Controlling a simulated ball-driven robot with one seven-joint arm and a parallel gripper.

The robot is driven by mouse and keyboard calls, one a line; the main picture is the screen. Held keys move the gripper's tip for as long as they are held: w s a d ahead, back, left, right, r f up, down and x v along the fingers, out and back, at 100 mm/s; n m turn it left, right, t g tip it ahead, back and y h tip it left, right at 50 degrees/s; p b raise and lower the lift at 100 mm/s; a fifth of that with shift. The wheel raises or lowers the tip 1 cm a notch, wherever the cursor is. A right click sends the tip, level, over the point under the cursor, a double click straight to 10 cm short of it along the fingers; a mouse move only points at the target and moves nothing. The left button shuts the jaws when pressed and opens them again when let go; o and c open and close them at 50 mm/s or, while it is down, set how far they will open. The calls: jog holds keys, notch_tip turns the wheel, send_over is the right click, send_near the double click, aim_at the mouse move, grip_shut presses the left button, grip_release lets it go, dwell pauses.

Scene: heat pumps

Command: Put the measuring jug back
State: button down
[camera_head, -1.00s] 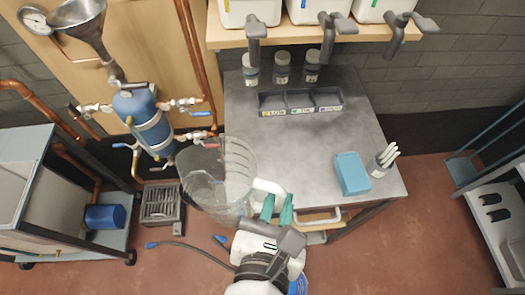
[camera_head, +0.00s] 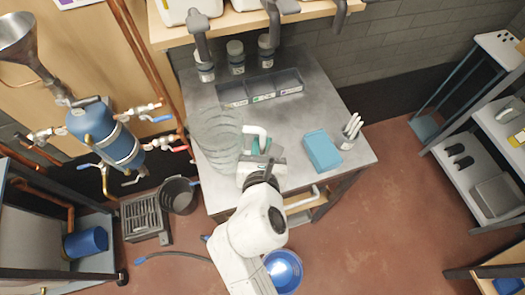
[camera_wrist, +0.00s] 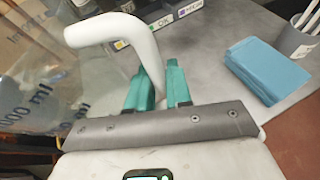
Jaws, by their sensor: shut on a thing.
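The measuring jug (camera_head: 212,138) is clear, with a white handle (camera_head: 256,131). In the head view it is at the left side of the grey table (camera_head: 303,95), partly past its left edge. I cannot tell whether its base touches the tabletop. My gripper (camera_head: 261,146), with green fingers, is shut on the handle from the front. In the wrist view, the handle (camera_wrist: 118,32) runs down between the green fingertips (camera_wrist: 158,88), and the jug's marked wall (camera_wrist: 38,85) fills the left side.
A divided tray (camera_head: 260,91) and several lidded jars (camera_head: 236,62) stand at the table's back, under a shelf with dispensers. A blue tank with valves (camera_head: 105,135) and a dark bucket (camera_head: 180,195) are left.

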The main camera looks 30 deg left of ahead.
aim_at(262, 154)
jog(key=shift+w+a+f, duration=0.1)
jog(key=shift+w+f, duration=0.05)
jog(key=shift+f, duration=1.6)
jog(key=c, duration=1)
grip_release()
jog(key=shift+c, duration=0.2)
jog(key=v, duration=1.2)
